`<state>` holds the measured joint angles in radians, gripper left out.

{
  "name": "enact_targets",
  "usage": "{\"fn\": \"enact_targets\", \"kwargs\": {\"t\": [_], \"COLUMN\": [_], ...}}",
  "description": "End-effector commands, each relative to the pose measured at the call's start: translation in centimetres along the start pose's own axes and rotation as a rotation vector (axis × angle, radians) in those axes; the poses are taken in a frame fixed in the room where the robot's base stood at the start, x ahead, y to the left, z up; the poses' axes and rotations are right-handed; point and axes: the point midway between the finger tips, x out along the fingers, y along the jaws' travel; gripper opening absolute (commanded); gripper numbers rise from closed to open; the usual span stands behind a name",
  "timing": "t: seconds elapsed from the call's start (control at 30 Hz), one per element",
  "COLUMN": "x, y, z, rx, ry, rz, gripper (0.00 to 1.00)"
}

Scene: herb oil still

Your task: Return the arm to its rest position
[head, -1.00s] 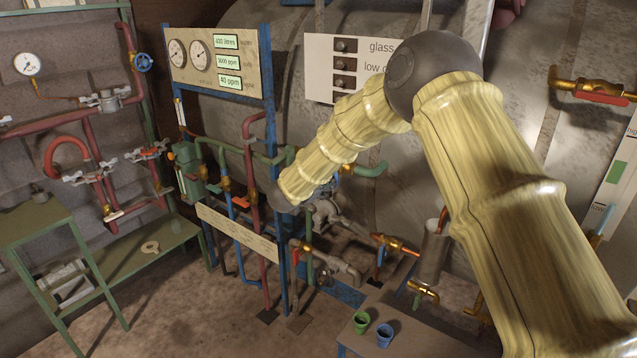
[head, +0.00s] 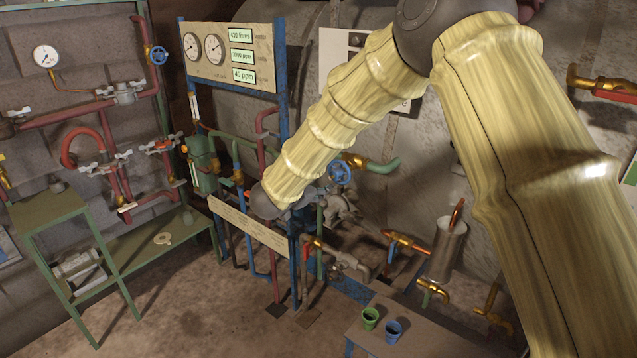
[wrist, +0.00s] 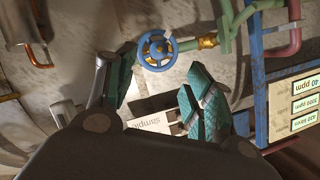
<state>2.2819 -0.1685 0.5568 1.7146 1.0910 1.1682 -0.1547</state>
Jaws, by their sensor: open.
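My gripper (wrist: 160,92) shows in the wrist view with its two teal-padded fingers spread apart and nothing between them. Behind the gap are a blue handwheel (wrist: 157,50) and a pale label reading "sample" (wrist: 152,121). In the head view my arm reaches in from the right, bends at a dark elbow at the top, and slopes down left towards the pipework. The gripper itself is mostly hidden there behind the forearm. The blue handwheel (head: 340,172) shows just right of the forearm's lower end; I cannot tell the distance between them.
A blue-framed gauge panel (head: 229,52) stands behind the forearm. A green shelf bench (head: 150,238) is at the left, below red pipes. A green cup (head: 370,318) and a blue cup (head: 393,332) stand on a low table at the bottom. Floor is clear at lower left.

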Motion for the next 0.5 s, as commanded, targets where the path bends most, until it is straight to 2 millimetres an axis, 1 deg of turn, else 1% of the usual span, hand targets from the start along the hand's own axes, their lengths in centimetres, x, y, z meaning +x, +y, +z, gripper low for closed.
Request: {"fn": "enact_targets", "kwargs": {"t": [0.27,0.33,0.37,0.43,0.47,0.5], "x": [0.0,0.1,0.3,0.8,1.1,1.6], "y": [0.0,0.3,0.7,2.1,3.0,4.5], "z": [0.0,0.2,0.4,1.2,1.7,2.6], "rx": [0.0,-0.005,-0.011,-0.036,-0.051,-0.076], "ry": [0.0,-0.003,-0.006,-0.02,-0.029,-0.045], "rz": [0.0,0.0,0.0,-0.002,-0.003,-0.005], "gripper": [0.53,0.53,0.53,0.53,0.53,0.53]}}
